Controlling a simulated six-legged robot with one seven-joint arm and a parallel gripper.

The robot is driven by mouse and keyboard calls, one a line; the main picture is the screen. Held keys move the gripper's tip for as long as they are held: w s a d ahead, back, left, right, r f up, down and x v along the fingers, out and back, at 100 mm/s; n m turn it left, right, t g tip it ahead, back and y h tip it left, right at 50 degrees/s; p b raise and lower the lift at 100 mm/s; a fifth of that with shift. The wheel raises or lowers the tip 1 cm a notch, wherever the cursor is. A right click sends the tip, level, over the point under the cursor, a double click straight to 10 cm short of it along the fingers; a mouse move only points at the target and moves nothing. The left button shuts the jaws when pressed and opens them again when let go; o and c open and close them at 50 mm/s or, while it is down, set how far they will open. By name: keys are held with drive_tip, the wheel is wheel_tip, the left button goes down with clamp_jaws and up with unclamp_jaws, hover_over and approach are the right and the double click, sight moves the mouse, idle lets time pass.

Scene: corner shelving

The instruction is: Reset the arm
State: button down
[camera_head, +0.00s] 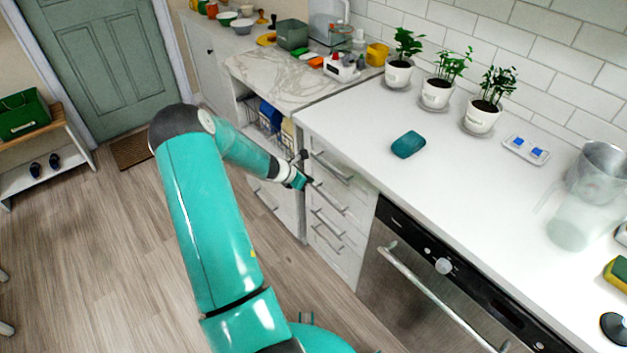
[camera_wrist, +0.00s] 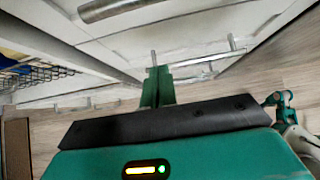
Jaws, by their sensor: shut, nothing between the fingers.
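My teal arm reaches forward over the floor in the head view. Its gripper (camera_head: 301,181) is in front of the white drawer unit (camera_head: 352,205), close to the upper drawers. In the wrist view the green fingers of my gripper (camera_wrist: 157,86) are together with nothing between them. A metal drawer handle (camera_wrist: 205,58) shows just beyond the fingertips, and a larger handle (camera_wrist: 115,8) is nearer at the top. I cannot tell whether the fingers touch a handle.
A stainless dishwasher (camera_head: 410,275) stands right of the drawers. The white counter (camera_head: 450,180) above holds a teal object (camera_head: 408,144), potted plants (camera_head: 437,90) and a clear container (camera_head: 575,215). A wire basket (camera_head: 268,135) is left of the drawers. Wooden floor (camera_head: 110,240) is clear at left.

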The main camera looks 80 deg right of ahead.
drive_tip(key=v, duration=0.7)
drive_tip(key=shift+w, duration=0.3)
drive_tip(key=shift+r, duration=0.1)
drive_tip(key=w+a+r+m+t, duration=0.2)
drive_tip(key=w+a+r, duration=0.35)
drive_tip(key=w, duration=0.25)
drive_tip(key=w+a+r+m+t, duration=0.1)
drive_tip(key=w+a+r+m, duration=0.1)
drive_tip(key=w+a+r, duration=0.35)
drive_tip(key=w+a+r+m+t, duration=0.2)
drive_tip(key=w+a+r+t, duration=0.2)
drive_tip(key=w+a+r, duration=0.75)
drive_tip(key=w+a+r+m+t+y, duration=0.1)
drive_tip(key=a+r, duration=0.2)
drive_tip(key=a, duration=0.6)
drive_tip(key=w+a+r+m+t+y, duration=0.1)
drive_tip(key=a+r+y, duration=0.1)
drive_tip(key=a, duration=0.7)
drive_tip(key=s+a+r+t+y, duration=0.1)
drive_tip(key=s+a+r, duration=0.1)
drive_tip(key=a, duration=0.8)
drive_tip(key=s+a+r+m+t+y, duration=0.1)
drive_tip(key=s+a, duration=0.3)
drive_tip(key=a, duration=0.6)
drive_tip(key=shift+s+r+t+y, duration=0.3)
drive_tip(key=shift+r+t+y, duration=0.2)
drive_tip(key=shift+r+y, duration=0.25)
